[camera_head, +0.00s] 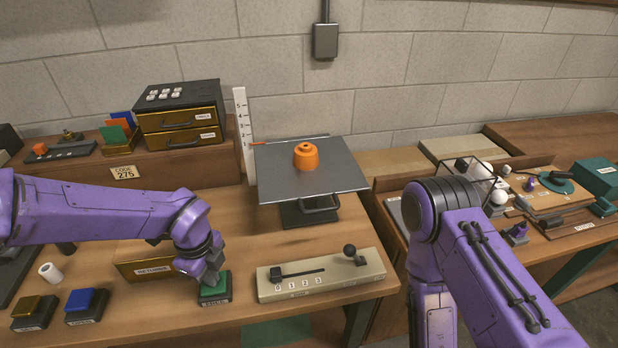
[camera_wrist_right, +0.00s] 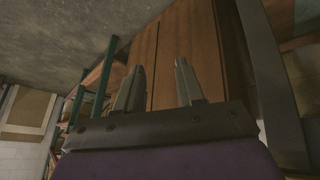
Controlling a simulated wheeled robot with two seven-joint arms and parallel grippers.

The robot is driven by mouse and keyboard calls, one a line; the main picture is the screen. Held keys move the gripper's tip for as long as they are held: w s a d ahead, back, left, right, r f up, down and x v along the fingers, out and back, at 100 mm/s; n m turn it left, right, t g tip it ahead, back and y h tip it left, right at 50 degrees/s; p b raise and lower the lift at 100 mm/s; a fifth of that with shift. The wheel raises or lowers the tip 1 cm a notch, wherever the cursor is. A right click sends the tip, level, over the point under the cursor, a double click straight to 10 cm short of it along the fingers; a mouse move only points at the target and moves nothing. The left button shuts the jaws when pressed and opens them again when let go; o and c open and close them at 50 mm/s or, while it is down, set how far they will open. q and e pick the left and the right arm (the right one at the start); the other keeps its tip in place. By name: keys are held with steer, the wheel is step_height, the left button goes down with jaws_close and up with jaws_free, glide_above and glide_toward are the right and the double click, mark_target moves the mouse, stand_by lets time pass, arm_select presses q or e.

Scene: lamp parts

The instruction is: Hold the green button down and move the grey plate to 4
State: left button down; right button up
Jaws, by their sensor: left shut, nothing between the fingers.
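The grey plate (camera_head: 270,180) is level on a dark stand and carries an orange knobbed weight (camera_head: 306,157). A white scale (camera_head: 241,130) stands at its left, and a red pointer (camera_head: 262,144) at the plate's edge is low on it, below the 4. The green button (camera_head: 217,291) is on a dark base at the table front. My left gripper (camera_head: 212,284) is shut and empty, its tips down at the button's top; I cannot tell how far it is pressed. My right gripper (camera_wrist_right: 158,85) shows in the right wrist view, fingers apart and empty, facing away from the table.
A beige control box (camera_head: 340,285) has a slider (camera_head: 277,272) at the 0 end and a ball-topped lever (camera_head: 350,251). Blue (camera_head: 87,301) and yellow (camera_head: 34,306) buttons stand left. My right arm covers part of the right bench.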

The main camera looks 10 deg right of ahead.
steer(key=d+r+m+g+h, duration=0.1)
steer(key=d+r+g+h, duration=0.1)
steer(key=d+r+h, duration=0.4)
steer(key=d+r+m+g+h, duration=0.1)
steer(key=d+r+h, duration=0.1)
steer(key=r+h, duration=0.35)
steer(key=m+t+y, duration=1)
steer(key=m+t, duration=0.3)
steer(key=t, duration=0.1)
glide_toward(322, 211)
steer(key=x, duration=1)
steer(key=shift+w+d+f, duration=0.1)
steer(key=shift+w+d, duration=0.05)
steer(key=shift+w, duration=0.05)
jaws_close()
